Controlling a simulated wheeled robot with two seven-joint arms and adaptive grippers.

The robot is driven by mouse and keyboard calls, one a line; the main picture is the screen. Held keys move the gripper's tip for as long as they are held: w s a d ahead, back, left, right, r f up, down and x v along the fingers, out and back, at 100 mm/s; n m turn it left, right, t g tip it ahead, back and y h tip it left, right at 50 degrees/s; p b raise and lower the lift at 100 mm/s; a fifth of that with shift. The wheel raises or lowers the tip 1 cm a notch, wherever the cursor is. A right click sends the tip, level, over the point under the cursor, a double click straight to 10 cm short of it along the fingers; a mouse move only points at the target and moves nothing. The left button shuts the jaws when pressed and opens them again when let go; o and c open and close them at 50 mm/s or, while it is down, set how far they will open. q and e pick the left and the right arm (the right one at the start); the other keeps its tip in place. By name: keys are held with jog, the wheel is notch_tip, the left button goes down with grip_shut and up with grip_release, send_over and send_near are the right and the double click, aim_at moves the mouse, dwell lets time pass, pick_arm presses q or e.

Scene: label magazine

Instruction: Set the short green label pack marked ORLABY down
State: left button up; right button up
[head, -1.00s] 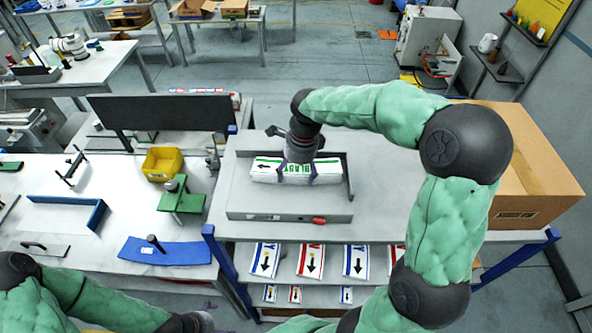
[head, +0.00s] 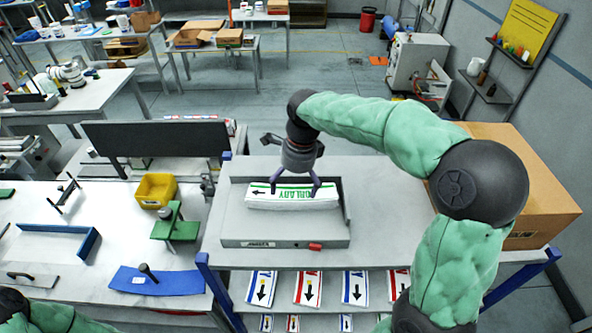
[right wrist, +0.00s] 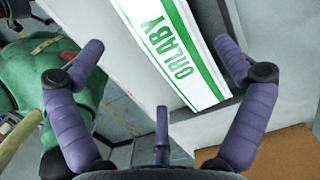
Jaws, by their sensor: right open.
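The short green-and-white label pack marked ORLABY (head: 291,200) lies flat in the shallow grey tray (head: 232,222) on the shelf top, along the tray's back part. It also shows in the right wrist view (right wrist: 178,60), with its green lettering readable. My right gripper (head: 293,184) is above the pack, its purple fingers spread and apart from it. In the right wrist view the open fingers (right wrist: 160,62) stand to either side with nothing between their tips. My left gripper is out of view; only part of my left arm shows at the bottom left.
A large cardboard box (head: 545,190) is to the right. A yellow bin (head: 155,190), a green fixture (head: 176,228) and a blue mat (head: 175,284) are on the left bench.

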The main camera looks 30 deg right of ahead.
aim_at(297, 197)
notch_tip(297, 197, up, 6)
jog(key=shift+s+d+b, duration=0.2)
jog(key=shift+d+b, duration=0.1)
jog(key=shift+d, duration=0.05)
jog(key=shift+r, duration=0.1)
dwell(1.1)
